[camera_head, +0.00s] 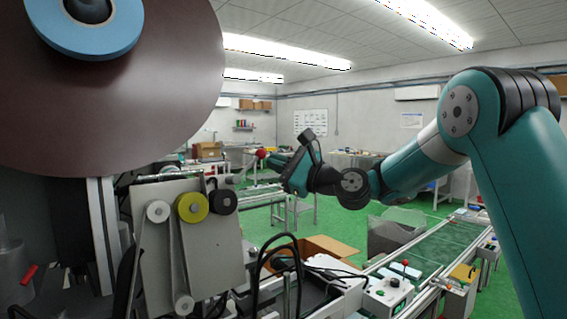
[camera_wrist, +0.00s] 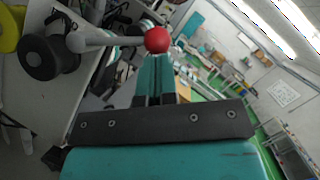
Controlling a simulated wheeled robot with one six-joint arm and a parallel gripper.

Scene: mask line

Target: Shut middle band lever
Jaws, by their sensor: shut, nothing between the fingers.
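The lever is a pale rod ending in a red ball knob (camera_head: 261,153), at the right edge of a grey roller plate (camera_head: 185,245) in the head view. In the wrist view the lever's rod (camera_wrist: 100,38) runs sideways from a dark roller to the red knob (camera_wrist: 157,39). My gripper (camera_head: 273,161) is just right of the knob. In the wrist view my shut teal fingers (camera_wrist: 155,62) end right at the knob, with nothing between them. I cannot tell whether they touch it.
A yellow roller (camera_head: 191,207) and a dark roller (camera_head: 223,201) sit on the plate. A large brown reel (camera_head: 120,110) fills the upper left. A control box (camera_head: 388,293), a cardboard box (camera_head: 325,247) and a green conveyor (camera_head: 440,245) lie below my arm.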

